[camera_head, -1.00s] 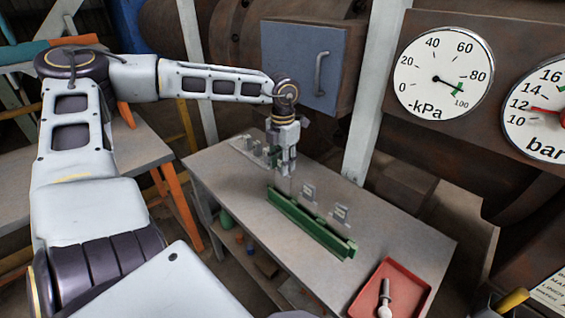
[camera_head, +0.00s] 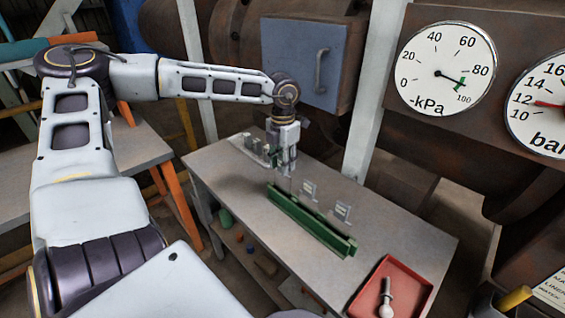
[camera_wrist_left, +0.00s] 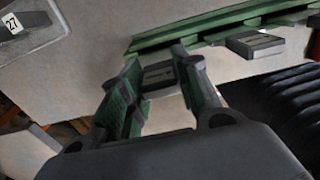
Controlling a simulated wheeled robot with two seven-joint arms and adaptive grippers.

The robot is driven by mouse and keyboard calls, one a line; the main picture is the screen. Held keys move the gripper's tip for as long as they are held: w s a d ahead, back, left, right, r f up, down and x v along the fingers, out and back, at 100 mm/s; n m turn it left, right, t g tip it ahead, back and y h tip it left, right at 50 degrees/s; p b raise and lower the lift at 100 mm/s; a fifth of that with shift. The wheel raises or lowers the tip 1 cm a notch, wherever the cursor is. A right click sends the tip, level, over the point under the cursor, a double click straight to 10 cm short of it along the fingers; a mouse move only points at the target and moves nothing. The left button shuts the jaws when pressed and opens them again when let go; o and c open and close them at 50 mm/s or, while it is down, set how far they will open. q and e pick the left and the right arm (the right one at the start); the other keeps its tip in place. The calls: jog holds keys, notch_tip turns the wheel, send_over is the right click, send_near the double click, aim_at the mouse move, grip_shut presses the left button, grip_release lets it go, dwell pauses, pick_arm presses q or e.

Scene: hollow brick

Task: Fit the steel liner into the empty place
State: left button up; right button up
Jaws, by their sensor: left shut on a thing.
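My left gripper (camera_head: 284,170) points down over the table, at the far left end of the long green rail (camera_head: 310,221). In the left wrist view its two green-padded fingers (camera_wrist_left: 160,85) are closed on a small grey piece with a dark face (camera_wrist_left: 158,75), which looks like the steel liner. Its lower part is hard to make out. One also shows right of the fingers in the wrist view (camera_wrist_left: 255,44). Which spot is the empty place is not clear. My right gripper is out of view.
Several grey blocks (camera_head: 255,146) stand at the table's far left corner. A red tray (camera_head: 415,297) with a pale-ended tool (camera_head: 386,296) lies at the near right. The table (camera_head: 235,190) is bare left of the rail. A blue cabinet (camera_head: 300,58) and gauges stand behind.

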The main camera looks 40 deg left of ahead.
pick_arm(q)
jog(key=shift+f+b, duration=1.05)
jog(key=shift+f, duration=0.05)
dwell(1.0)
jog(key=o, duration=1.2)
jog(key=shift+f, duration=0.1)
jog(key=shift+r, duration=0.2)
jog(key=shift+a+r, duration=0.15)
jog(key=shift+r, duration=3.7)
